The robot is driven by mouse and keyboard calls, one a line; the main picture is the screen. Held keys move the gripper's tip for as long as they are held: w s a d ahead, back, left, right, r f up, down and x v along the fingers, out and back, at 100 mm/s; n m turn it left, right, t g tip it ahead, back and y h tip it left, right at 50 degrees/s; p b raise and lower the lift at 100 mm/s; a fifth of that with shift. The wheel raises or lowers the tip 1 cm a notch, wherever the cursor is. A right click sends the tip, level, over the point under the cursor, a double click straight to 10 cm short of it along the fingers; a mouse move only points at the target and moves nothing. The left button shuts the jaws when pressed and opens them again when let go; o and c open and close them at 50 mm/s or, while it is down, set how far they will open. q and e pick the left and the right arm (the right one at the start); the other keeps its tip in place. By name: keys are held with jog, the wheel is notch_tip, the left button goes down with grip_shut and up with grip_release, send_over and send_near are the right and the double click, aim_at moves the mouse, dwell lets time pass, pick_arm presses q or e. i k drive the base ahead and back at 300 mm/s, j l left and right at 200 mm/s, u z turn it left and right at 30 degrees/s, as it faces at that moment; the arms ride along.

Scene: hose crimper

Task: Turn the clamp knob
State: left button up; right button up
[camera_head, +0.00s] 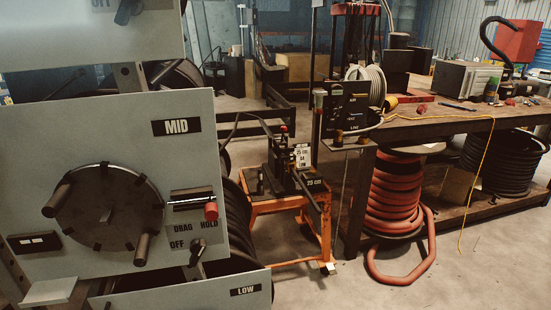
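No knob in view is labelled as a clamp, so I cannot tell which one is the clamp knob. A large dark round wheel (108,216) with several stub handles is on the same panel. Another black knob (127,11) is on the upper panel. Neither of my grippers is in view.
An orange cart (290,203) carrying a dark device stands in the middle. A workbench (450,122) with tools is at the right. Coiled red hose (395,190) lies below it, with a loop on the floor. Floor at the bottom right (480,280) is clear.

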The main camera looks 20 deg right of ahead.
aim_at(288, 150)
jog(key=i+l+u, duration=0.1)
jog(key=l+u, duration=0.15)
jog(key=u, duration=0.25)
jog(key=i+l+u, duration=0.1)
jog(key=l+u, duration=0.2)
jog(key=u, duration=0.2)
